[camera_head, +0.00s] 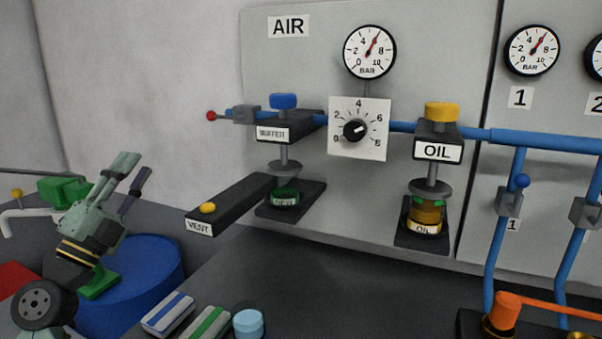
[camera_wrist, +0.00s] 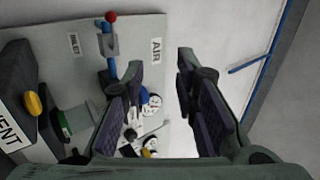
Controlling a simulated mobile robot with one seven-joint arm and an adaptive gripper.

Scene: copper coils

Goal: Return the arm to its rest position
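My gripper (camera_head: 133,182) is at the left in the head view, raised in front of the pale wall and pointing up and to the right. Its two fingers are spread apart with nothing between them. In the wrist view the gripper (camera_wrist: 160,75) also shows open, with a clear gap between the dark finger pads. The fingers are apart from the black VENT block (camera_head: 230,203) with its yellow button, which stands to their right in the head view.
The AIR panel (camera_head: 300,75) carries a dial (camera_head: 360,117), gauges, the BUFFER unit (camera_head: 275,130) and the OIL unit (camera_head: 437,150). A blue drum (camera_head: 150,285) stands by my arm. Striped blocks and a light-blue cylinder (camera_head: 248,324) sit at the front. The dark bench middle is clear.

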